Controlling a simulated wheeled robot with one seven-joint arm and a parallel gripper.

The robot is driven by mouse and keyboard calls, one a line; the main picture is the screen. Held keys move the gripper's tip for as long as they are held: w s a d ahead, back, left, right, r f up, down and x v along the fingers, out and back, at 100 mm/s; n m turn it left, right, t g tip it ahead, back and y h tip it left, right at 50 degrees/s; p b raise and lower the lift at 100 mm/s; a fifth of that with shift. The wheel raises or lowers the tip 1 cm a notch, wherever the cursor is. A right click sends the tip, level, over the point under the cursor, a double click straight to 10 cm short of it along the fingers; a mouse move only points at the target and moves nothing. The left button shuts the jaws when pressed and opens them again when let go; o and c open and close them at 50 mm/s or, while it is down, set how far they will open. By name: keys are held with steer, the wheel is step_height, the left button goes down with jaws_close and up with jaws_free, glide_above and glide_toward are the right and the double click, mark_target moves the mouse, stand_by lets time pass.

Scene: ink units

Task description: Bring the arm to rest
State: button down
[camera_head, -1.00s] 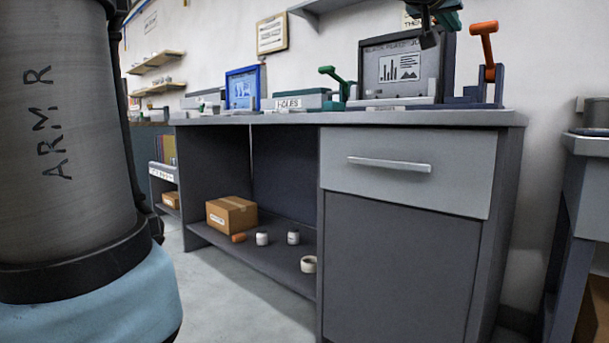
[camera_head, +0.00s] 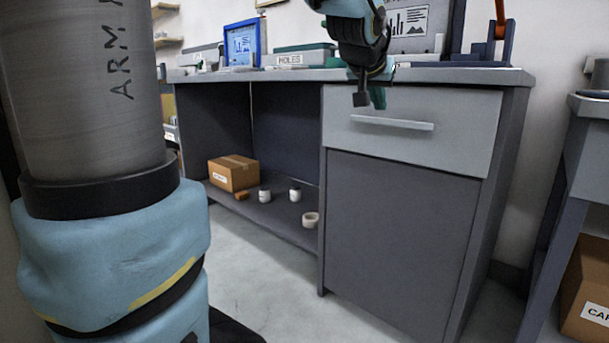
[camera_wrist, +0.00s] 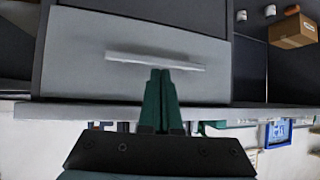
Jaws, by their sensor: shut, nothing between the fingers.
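My gripper (camera_head: 369,97) hangs in front of the desk's edge in the head view, above and in front of the drawer handle (camera_head: 391,122). In the wrist view my gripper (camera_wrist: 161,72) shows its two green fingers closed together with nothing between them. Their tips overlap the drawer handle in that picture; whether they touch it I cannot tell. The drawer (camera_head: 460,125) is closed. My large grey and blue arm link fills the left of the head view.
The grey desk (camera_head: 400,230) has a screen (camera_head: 409,24) and a blue-framed picture (camera_head: 241,42) on top. Its open shelf holds a cardboard box (camera_head: 233,173), small white jars (camera_head: 295,194) and a tape roll (camera_head: 310,220). Another table (camera_head: 590,107) stands right. Floor in front is clear.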

steer(key=s+a+f+n+g+y+p, duration=0.1)
steer(key=s+a+f+n+g+y, duration=0.15)
steer(key=a+f, duration=1.1)
steer(key=s+a+f+n+g+y+p, duration=0.2)
steer(key=s+a+f+g, duration=0.55)
steer(key=s+f, duration=0.6)
step_height(320, 180, up, 38)
steer(key=a+t+p, duration=0.1)
steer(key=p, duration=3.6)
steer(key=shift+w+a+r+t, duration=0.15)
steer(key=shift+w+a+t, duration=0.1)
steer(key=shift+t, duration=0.15)
steer(key=c, duration=1.6)
jaws_free()
